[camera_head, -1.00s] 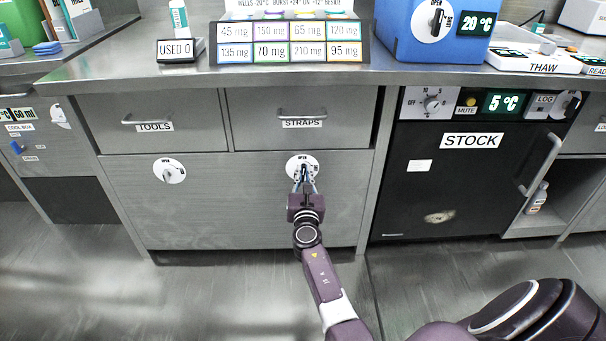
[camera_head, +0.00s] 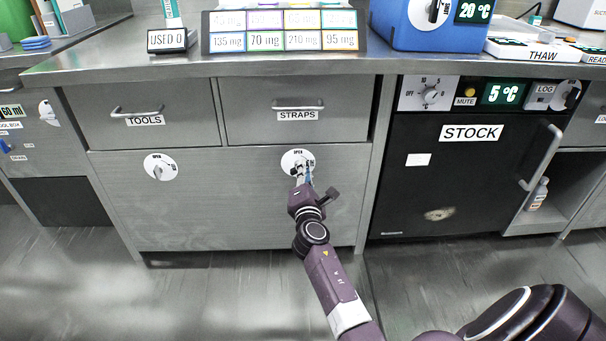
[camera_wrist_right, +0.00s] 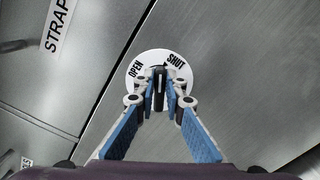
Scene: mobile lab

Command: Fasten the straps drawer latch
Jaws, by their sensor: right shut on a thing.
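The straps drawer (camera_head: 350,100) is flush in the counter front, with a bar handle and a STRAPS label (camera_head: 297,115). Its latch, a round white dial (camera_head: 289,158) marked OPEN and SHUT, is on the panel below. My right gripper (camera_head: 302,174) reaches up to the dial and covers part of it. In the right wrist view the gripper (camera_wrist_right: 160,92) is shut on the dark latch knob (camera_wrist_right: 159,82), one finger on each side. There the knob points between the OPEN and SHUT words on the dial (camera_wrist_right: 138,84). My left gripper is not in view.
The tools drawer (camera_head: 85,105) and its own dial (camera_head: 160,167) are to the left. The black STOCK unit (camera_head: 440,185) with a protruding handle (camera_head: 541,158) is to the right. The counter edge (camera_head: 230,70) overhangs above. The floor in front is clear.

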